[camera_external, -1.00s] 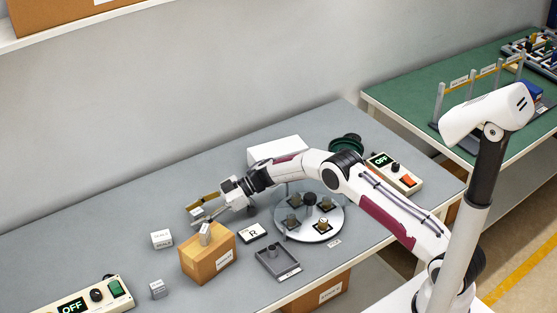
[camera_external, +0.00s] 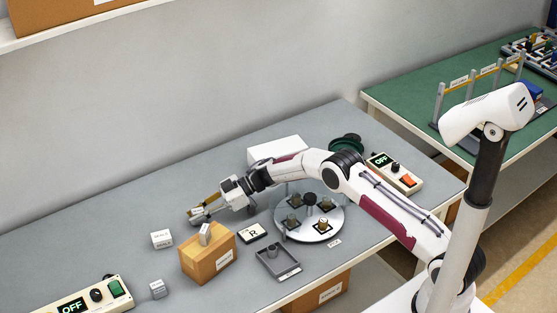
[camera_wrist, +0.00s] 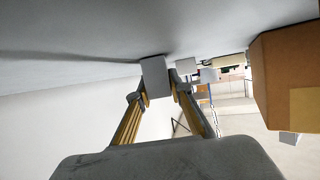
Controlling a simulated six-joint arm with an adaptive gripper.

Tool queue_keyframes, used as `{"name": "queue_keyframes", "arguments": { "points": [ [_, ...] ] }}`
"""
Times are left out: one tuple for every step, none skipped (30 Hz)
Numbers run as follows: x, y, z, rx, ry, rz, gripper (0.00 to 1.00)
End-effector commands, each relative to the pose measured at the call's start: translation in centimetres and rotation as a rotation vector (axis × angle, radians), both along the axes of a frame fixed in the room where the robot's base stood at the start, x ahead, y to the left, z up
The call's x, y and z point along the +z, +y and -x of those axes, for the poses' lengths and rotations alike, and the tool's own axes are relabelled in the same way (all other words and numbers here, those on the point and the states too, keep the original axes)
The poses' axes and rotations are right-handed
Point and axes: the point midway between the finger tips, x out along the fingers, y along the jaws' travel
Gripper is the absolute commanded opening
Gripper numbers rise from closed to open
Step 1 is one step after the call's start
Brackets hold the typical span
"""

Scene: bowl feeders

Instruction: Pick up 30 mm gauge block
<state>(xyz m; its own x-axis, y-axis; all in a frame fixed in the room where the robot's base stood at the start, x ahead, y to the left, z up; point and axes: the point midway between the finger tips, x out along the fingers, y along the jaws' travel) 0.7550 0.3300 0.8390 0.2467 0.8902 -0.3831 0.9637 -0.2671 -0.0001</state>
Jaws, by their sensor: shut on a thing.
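A small grey block (camera_wrist: 155,77) sits between the two fingertips of my gripper (camera_wrist: 158,82) in the wrist view, and I take it to be the 30 mm gauge block. No label on it is readable. In the outside view my gripper (camera_external: 200,213) is low over the grey table, behind the cardboard box. Its fingers are closed on the block, which is mostly hidden by the fingers there. The block appears at or very near the table surface; I cannot tell if they touch.
A cardboard box (camera_external: 212,262) with a grey block (camera_external: 205,235) on top stands just in front of my gripper. Labelled blocks (camera_external: 162,240) and (camera_external: 157,289) stand to the left. A round plate (camera_external: 309,228), a grey tray (camera_external: 279,262) and an R card (camera_external: 252,232) lie right.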

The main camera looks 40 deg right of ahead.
Motion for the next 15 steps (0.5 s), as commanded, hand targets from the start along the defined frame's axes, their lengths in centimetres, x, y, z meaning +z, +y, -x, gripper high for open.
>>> {"name": "queue_keyframes", "arguments": {
  "points": [
    [0.3,0.0,0.0,-0.001,-0.002,-0.001,0.0],
    [0.5,0.0,0.0,0.0,-0.002,0.0,0.0],
    [0.7,0.0,0.0,0.0,-0.001,-0.001,0.0],
    [0.9,0.0,0.0,0.0,-0.001,-0.001,0.0],
    [1.2,0.0,0.0,0.0,-0.001,-0.001,0.0],
    [1.6,0.0,0.0,0.0,-0.001,-0.001,0.0],
    [1.9,0.0,0.0,0.001,-0.002,0.0,0.0],
    [2.2,0.0,0.0,0.001,-0.002,0.0,0.0],
    [2.7,0.0,0.0,0.001,-0.002,0.0,0.0],
    [3.1,0.0,-0.1,0.0,-0.003,0.0,0.0],
    [3.5,0.0,-0.1,0.001,-0.004,-0.001,0.0],
    [4.1,0.0,-0.1,0.0,-0.004,-0.001,0.0],
    [4.5,0.0,-0.1,0.0,-0.003,-0.001,0.0],
    [4.9,0.0,0.0,0.0,-0.003,-0.001,0.0],
    [5.6,0.0,-0.1,0.0,-0.004,-0.001,0.0]
  ]
}}
